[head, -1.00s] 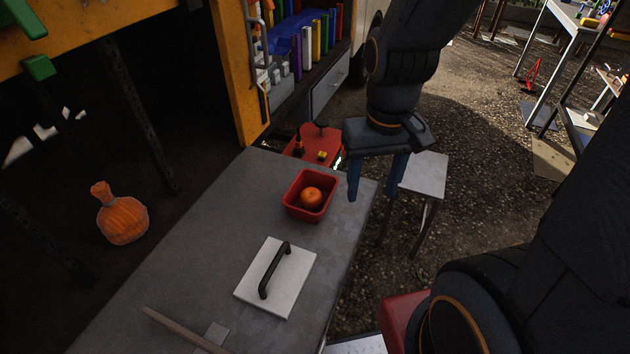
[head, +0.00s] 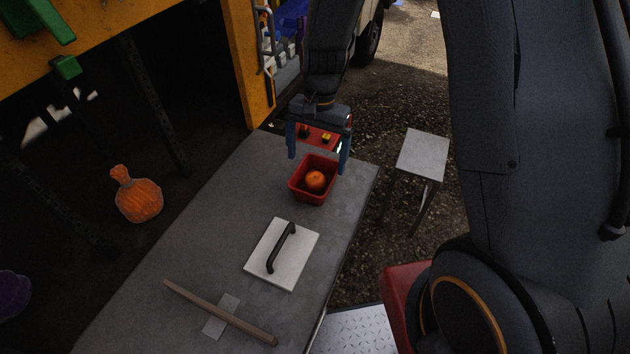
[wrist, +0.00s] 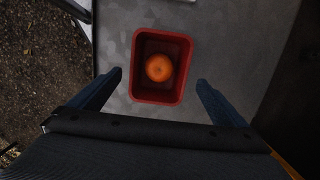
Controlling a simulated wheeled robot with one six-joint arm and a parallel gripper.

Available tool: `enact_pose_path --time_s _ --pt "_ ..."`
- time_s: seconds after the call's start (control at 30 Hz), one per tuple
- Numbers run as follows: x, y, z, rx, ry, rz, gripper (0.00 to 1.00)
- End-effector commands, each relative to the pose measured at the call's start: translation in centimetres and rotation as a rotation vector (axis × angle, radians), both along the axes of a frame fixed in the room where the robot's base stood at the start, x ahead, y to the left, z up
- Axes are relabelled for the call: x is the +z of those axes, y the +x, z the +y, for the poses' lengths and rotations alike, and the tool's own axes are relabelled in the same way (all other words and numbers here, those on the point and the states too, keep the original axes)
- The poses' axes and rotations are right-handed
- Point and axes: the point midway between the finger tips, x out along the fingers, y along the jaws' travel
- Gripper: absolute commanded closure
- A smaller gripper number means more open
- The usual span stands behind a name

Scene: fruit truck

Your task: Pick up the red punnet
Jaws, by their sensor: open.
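The red punnet (head: 313,194) stands upright near the far right corner of the grey counter, with an orange fruit (head: 315,181) inside. My gripper (head: 318,163) is open, with its blue fingers pointing down over the far side of the punnet. In the wrist view the punnet (wrist: 158,97) lies ahead of and between the open fingers of my gripper (wrist: 160,78). There is a gap on both sides and nothing is between the fingertips touching them. The orange fruit (wrist: 159,68) shows in the punnet.
A white board with a black handle (head: 297,262) lies on the grey counter (head: 190,262) nearer me. A wooden stick (head: 215,309) lies in front of it. A small grey-topped stool (head: 422,153) stands right of the counter. An orange bottle-shaped thing (head: 138,202) is at left.

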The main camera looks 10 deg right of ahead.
Motion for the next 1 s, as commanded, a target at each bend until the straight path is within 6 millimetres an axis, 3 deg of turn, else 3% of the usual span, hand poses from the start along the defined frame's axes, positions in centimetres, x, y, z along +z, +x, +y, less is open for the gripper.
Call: enact_pose_path --time_s 0.67,1.0 --pt "-6.8 -1.1 0.4 0.002 0.0 0.003 0.03" --pt "-7.4 -1.0 0.4 0.001 0.0 -0.001 0.03"
